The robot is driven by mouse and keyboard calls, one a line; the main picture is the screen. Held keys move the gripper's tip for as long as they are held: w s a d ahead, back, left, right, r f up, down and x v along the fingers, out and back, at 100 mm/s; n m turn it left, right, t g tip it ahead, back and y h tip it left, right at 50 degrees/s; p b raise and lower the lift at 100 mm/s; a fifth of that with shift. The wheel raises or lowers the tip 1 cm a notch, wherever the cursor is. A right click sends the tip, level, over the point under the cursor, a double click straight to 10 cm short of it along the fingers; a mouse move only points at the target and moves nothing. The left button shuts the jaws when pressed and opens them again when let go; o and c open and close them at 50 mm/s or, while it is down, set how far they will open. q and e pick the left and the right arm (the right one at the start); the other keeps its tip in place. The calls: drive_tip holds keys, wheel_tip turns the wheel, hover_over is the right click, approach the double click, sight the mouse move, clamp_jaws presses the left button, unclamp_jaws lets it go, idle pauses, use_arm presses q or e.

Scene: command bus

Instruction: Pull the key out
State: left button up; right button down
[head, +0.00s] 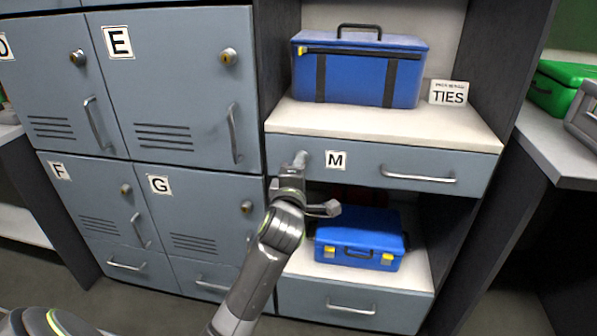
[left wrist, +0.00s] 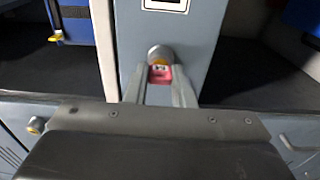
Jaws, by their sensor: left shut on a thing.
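The key (left wrist: 160,74) has a red head with a small pale label and shows between my fingertips in the left wrist view. It sits at a round silver lock (left wrist: 160,54) with a yellowish centre, on the front of the grey-blue drawer marked M (head: 365,156). My left gripper (head: 301,162) is at the left end of that drawer front, shut on the key. The fingers also show in the left wrist view (left wrist: 160,92). How deep the key sits in the lock cannot be told. In the head view my gripper hides the key. My right gripper is not in view.
The drawer has a bar handle (head: 418,174). A blue case (head: 360,72) and a TIES sign (head: 448,92) stand above it; another blue case (head: 358,240) is on the shelf below. Grey lockers (head: 185,90) stand left. A green case (head: 562,88) is at far right.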

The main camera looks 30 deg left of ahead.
use_arm(q)
drive_tip(key=shift+s+d, duration=0.1)
drive_tip(key=shift+s, duration=0.05)
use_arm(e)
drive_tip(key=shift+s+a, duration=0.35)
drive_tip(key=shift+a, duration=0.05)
use_arm(q)
drive_tip(key=shift+p+v, duration=0.5)
drive_tip(key=shift+v, duration=0.75)
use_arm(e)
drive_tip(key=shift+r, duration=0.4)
use_arm(q)
drive_tip(key=shift+s, duration=0.15)
drive_tip(key=shift+p+v, duration=0.55)
drive_tip(key=shift+v, duration=2.4)
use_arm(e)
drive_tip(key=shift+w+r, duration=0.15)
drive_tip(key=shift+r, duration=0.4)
